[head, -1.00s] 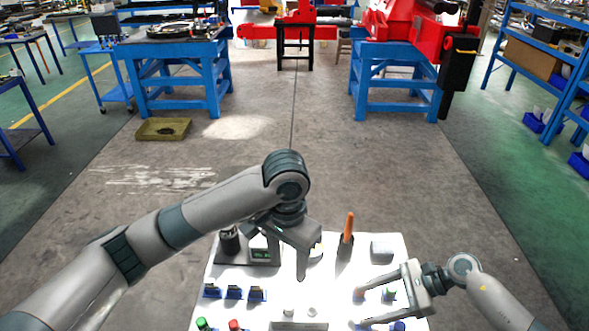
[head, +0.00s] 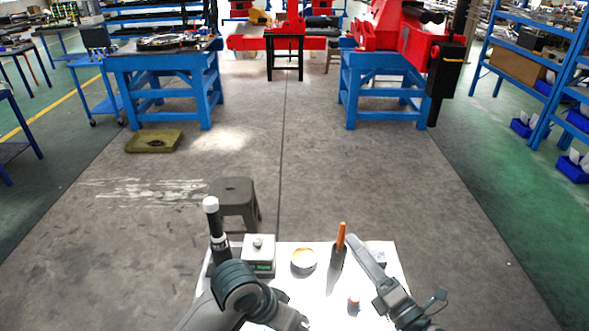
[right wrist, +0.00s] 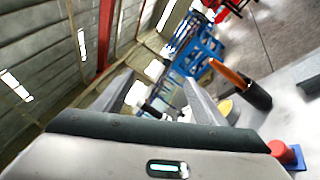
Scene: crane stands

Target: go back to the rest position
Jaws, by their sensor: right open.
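My right gripper (head: 352,242) reaches up and left over the right part of the white table from the lower right in the head view. In the right wrist view its two fingers (right wrist: 157,92) stand apart with nothing between them. My left gripper (head: 296,319) is low in the head view, over the front of the table near the bottom edge. It is small and partly cut off, and its jaws cannot be made out.
The white table (head: 288,283) holds a green-fronted scale (head: 258,258), a round yellowish container (head: 303,260), an orange-handled tool (head: 340,236) in a dark holder, a red-topped piece (head: 354,302) and a white-capped black cylinder (head: 213,222). A grey stool (head: 236,190) stands behind.

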